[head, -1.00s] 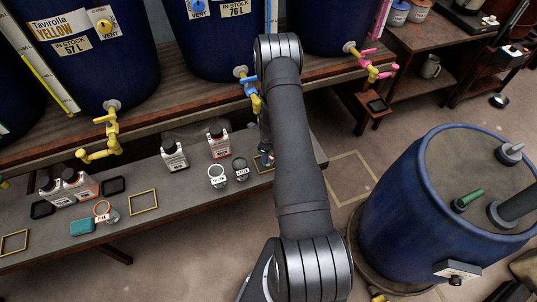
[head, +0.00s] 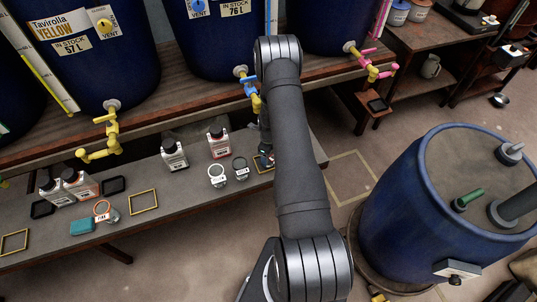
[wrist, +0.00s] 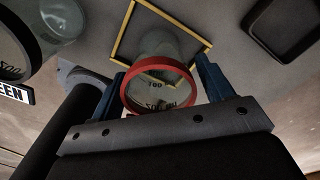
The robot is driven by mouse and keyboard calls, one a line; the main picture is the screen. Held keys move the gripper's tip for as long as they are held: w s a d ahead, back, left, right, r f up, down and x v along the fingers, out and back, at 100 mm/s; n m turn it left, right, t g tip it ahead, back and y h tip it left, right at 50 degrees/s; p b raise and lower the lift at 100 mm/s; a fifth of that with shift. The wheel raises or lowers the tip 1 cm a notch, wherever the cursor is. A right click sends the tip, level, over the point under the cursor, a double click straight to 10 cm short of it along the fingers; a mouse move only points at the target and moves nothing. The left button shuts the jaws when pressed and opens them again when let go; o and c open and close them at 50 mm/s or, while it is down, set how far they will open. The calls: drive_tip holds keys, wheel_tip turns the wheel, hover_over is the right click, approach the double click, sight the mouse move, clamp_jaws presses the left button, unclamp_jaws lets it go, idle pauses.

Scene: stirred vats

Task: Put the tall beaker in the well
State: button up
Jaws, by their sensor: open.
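My gripper (wrist: 160,72) is open in the wrist view, with one blue finger on each side of a clear glass beaker with a red rim (wrist: 160,111). The beaker's mouth faces the camera, and its lower part lies over a thin yellow square frame (wrist: 190,27). I cannot tell whether the fingers touch the glass. In the head view my arm hides most of the gripper and this beaker, near the yellow frame (head: 264,169) at the bench's right end. I cannot tell from its height that this is the tall beaker. A dark square recessed tray (wrist: 284,28) shows at upper right in the wrist view.
Two labelled beakers (head: 217,176) (head: 240,168) stand just left of the gripper. Bottles (head: 219,144) and yellow (head: 103,140) and blue (head: 249,86) taps stand nearby. An empty yellow frame (head: 143,202) lies further left. A large blue vat (head: 400,220) stands right.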

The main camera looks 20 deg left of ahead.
wheel_tip(320, 180, up, 12)
drive_tip(key=shift+f, duration=0.15)
idle(0.3)
wheel_tip(320, 180, down, 12)
drive_tip(key=shift+f, duration=0.15)
idle(0.8)
